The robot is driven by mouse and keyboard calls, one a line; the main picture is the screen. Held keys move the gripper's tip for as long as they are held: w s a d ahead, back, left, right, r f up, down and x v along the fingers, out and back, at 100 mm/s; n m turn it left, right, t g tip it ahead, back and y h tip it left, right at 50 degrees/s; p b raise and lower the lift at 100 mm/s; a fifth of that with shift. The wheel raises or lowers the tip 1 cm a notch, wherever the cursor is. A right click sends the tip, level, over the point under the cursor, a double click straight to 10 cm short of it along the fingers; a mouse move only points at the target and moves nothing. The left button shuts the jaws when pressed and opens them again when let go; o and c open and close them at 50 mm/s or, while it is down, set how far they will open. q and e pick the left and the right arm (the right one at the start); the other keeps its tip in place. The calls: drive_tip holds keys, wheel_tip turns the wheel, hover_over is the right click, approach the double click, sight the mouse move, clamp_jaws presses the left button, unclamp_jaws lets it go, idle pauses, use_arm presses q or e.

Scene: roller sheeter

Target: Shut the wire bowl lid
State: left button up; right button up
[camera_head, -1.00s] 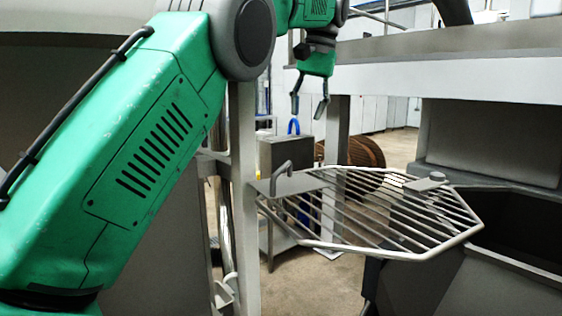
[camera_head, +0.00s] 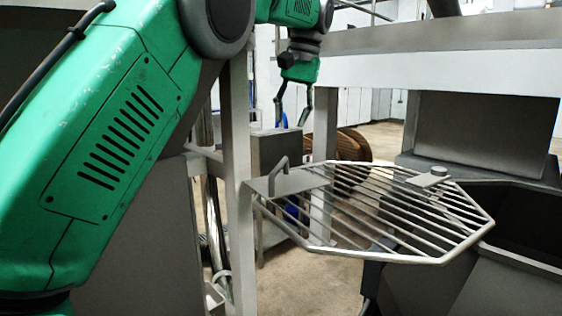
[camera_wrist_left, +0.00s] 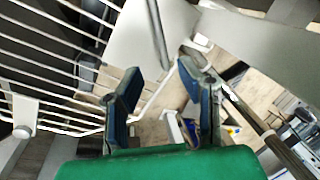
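The wire bowl lid (camera_head: 385,215) is a grey barred grille that sticks out over open floor, left of the dark bowl (camera_head: 525,222). A bent handle (camera_head: 279,173) stands on a plate at its left end. The lid also shows at the left of the left wrist view (camera_wrist_left: 60,62), with the handle (camera_wrist_left: 158,35) at the top. My left gripper (camera_head: 292,122) hangs fingers down behind and above the handle. Its two fingers (camera_wrist_left: 163,108) are apart with nothing between them. My right gripper is not in view.
A grey post (camera_head: 238,190) stands just left of the lid. A thick horizontal beam (camera_head: 450,75) runs above it at the right. A wooden reel (camera_head: 350,148) and a metal cabinet (camera_head: 272,150) stand behind. Bare floor (camera_head: 310,285) lies below the lid.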

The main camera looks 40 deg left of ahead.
use_arm(q)
hover_over(282, 163)
drive_tip(key=d, duration=0.2)
wheel_tip(282, 163, down, 5)
drive_tip(key=f, duration=0.1)
drive_tip(key=a+f, duration=0.1)
drive_tip(key=f, duration=0.1)
drive_tip(key=a+f, duration=0.1)
drive_tip(key=f, duration=0.1)
drive_tip(key=shift+a, duration=0.2)
drive_tip(key=shift+a+f, duration=0.15)
drive_tip(key=shift+a, duration=0.05)
drive_tip(key=shift+d, duration=0.4)
drive_tip(key=shift+s+d, duration=0.1)
drive_tip(key=shift+d, duration=0.15)
clamp_jaws()
drive_tip(key=shift+a, duration=0.1)
